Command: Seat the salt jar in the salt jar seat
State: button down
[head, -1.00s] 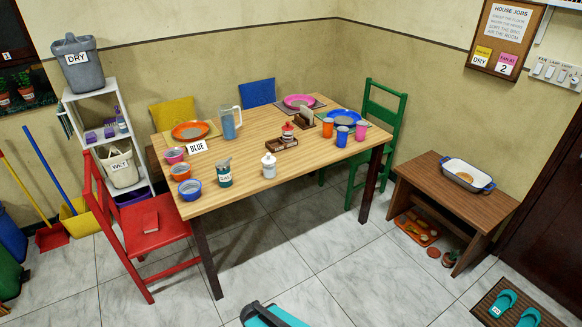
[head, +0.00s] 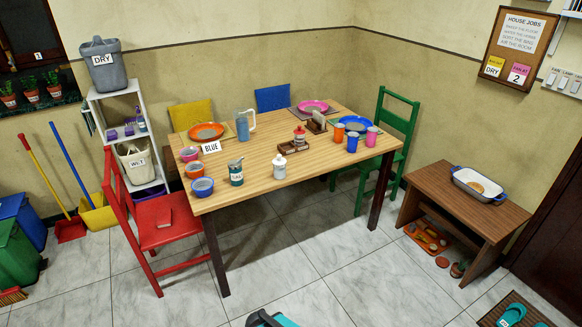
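A white lidded jar (head: 279,166) stands upright on the wooden table, near its front edge. Behind the white jar is a small dark wooden tray (head: 289,149). A red-topped jar (head: 299,136) stands at the tray, and I cannot make out the tray's compartments. My gripper is not in view; only a teal and dark part of me shows at the bottom edge.
The table (head: 252,187) also holds cups, plates, a blue pitcher (head: 244,124) and a BLUE card (head: 211,147). A red chair (head: 163,225) stands at its left, a green chair (head: 385,150) at its right. A low bench (head: 450,205) is farther right. The tiled floor in front is clear.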

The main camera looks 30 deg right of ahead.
aim_at(287, 148)
jog(key=u, duration=0.1)
jog(key=i, duration=0.95)
jog(key=z, duration=0.1)
